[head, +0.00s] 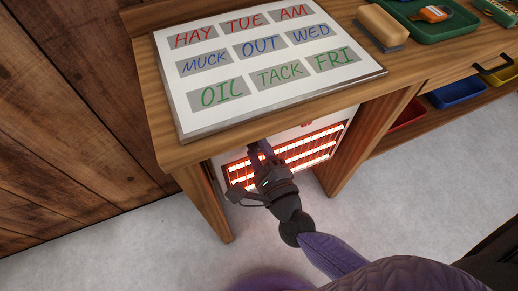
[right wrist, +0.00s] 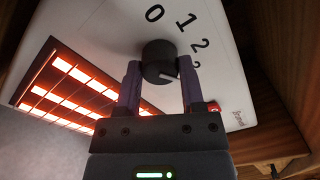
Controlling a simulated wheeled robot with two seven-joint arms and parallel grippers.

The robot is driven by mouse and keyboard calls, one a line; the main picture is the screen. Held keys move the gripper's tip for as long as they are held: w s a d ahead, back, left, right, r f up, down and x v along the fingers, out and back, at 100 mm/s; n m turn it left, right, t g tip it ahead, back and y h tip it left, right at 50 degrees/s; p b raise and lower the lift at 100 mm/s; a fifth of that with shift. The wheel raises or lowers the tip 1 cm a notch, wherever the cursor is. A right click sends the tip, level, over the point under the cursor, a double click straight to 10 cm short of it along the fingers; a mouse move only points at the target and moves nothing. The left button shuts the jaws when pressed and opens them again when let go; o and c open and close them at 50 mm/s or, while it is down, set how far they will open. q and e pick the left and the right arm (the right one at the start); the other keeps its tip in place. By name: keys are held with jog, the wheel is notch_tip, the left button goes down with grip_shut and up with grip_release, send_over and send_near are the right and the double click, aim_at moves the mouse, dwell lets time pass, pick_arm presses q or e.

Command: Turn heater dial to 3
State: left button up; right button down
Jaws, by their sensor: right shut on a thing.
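The white heater (right wrist: 105,22) stands under the desk, and its orange bars (head: 300,157) glow in the head view. Its dark round dial (right wrist: 158,55) shows in the right wrist view, with the printed figures 0, 1, 2 and a partly hidden 3 around it. A pale mark on the dial points to the lower right in that view, toward the side of the 3; its exact setting I cannot tell. My right gripper (right wrist: 160,82) is shut on the dial, one finger on each side. In the head view my right gripper (head: 260,150) is under the desk's front edge. My left gripper is not in view.
A whiteboard (head: 258,92) with coloured words lies on the wooden desk (head: 157,92) above the heater. A brush (head: 381,25) and a green tray (head: 455,27) stand to its right. Desk legs flank the heater. A small red switch (right wrist: 213,107) sits near my right finger.

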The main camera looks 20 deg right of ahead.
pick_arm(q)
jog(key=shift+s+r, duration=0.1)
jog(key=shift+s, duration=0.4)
pick_arm(e)
jog(key=shift+c, duration=1)
grip_release()
jog(key=shift+s, duration=0.1)
pick_arm(q)
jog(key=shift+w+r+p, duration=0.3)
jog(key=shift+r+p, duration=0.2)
jog(key=shift+p, duration=0.05)
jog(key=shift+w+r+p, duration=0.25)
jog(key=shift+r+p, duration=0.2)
jog(key=shift+p, duration=0.1)
pick_arm(e)
jog(key=s, duration=0.9)
jog(key=shift+s+d, duration=0.15)
jog(key=shift+s, duration=0.25)
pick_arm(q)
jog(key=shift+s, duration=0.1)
